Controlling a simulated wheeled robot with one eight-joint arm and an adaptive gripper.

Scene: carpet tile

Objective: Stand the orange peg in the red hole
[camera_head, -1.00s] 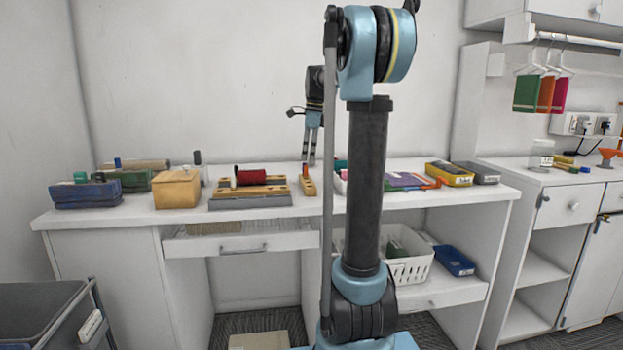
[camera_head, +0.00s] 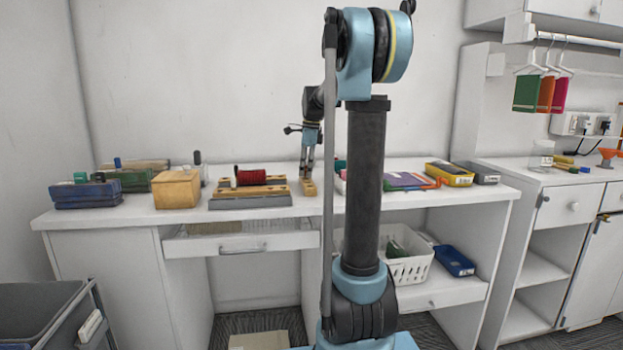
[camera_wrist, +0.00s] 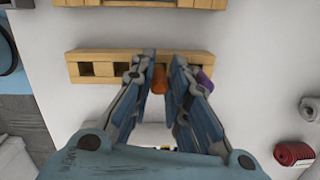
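The orange peg (camera_wrist: 159,79) stands in a narrow wooden rack (camera_wrist: 115,68) with square holes, seen from above in the wrist view. My gripper (camera_wrist: 165,68) is low over the rack, its two fingers on either side of the peg. The left finger is close to the peg or touching it; a small gap shows at the right finger. A purple peg (camera_wrist: 206,77) is just right of the right finger. In the head view my gripper (camera_head: 307,172) is at the small rack (camera_head: 308,188), where the orange peg cannot be made out. I cannot identify a red hole.
A red ribbed roll (camera_head: 250,177) lies by a wooden block on a grey base (camera_head: 250,201), left of the rack. A wooden box (camera_head: 177,190) and blue blocks (camera_head: 86,194) are further left. A purple-and-orange pile (camera_head: 406,181) and yellow box (camera_head: 450,175) are right.

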